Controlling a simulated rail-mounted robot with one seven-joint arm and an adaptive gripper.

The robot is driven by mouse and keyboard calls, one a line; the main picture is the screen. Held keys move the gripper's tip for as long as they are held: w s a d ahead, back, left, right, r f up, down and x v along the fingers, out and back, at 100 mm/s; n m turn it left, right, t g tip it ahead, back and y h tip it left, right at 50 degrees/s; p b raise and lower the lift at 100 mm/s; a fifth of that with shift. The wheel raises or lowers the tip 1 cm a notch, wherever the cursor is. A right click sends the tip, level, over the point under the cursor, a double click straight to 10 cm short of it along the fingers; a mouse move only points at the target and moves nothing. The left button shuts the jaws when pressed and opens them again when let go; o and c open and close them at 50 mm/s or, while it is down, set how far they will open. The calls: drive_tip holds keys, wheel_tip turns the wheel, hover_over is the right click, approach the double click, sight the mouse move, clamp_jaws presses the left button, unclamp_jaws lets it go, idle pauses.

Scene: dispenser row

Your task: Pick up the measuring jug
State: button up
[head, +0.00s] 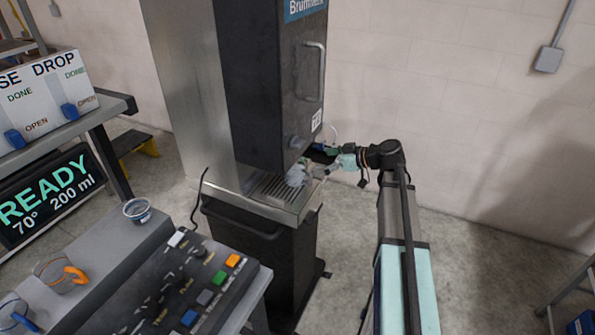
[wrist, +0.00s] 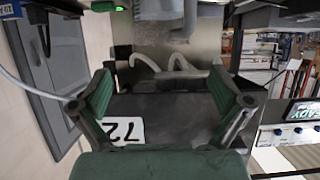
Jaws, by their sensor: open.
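A pale, translucent vessel that looks like the measuring jug (head: 296,176) stands on the drip tray (head: 270,193) under the dark dispenser, partly blurred against the metal. In the wrist view, which looks upside down, a grey translucent body, probably the same jug (wrist: 160,12), shows at the top edge, cut off by the frame. My gripper (head: 322,165) is at the tray's right side, close to the vessel; whether it touches cannot be told. In the wrist view my gripper (wrist: 165,85) has its two green fingers spread wide, with nothing visible held between them.
The dispenser (head: 275,80) stands above the tray. A button panel (head: 190,280) stands in front. Pale curved tubes (wrist: 148,64) show beyond my fingers.

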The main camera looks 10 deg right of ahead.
sight(298, 162)
drive_tip(key=p+x, duration=0.2)
drive_tip(key=x, duration=0.3)
drive_tip(key=shift+w+a+r, duration=0.1)
drive_tip(key=shift+a, duration=0.15)
drive_tip(key=p+x, duration=0.2)
drive_tip(key=x, duration=0.1)
drive_tip(key=shift+a, duration=0.15)
drive_tip(key=shift+w+a+f, duration=0.2)
drive_tip(key=shift+a+f, duration=0.05)
drive_tip(key=shift+c, duration=0.4)
drive_tip(key=c, duration=1.3)
drive_tip(key=shift+r, duration=0.15)
drive_tip(key=shift+c, duration=0.2)
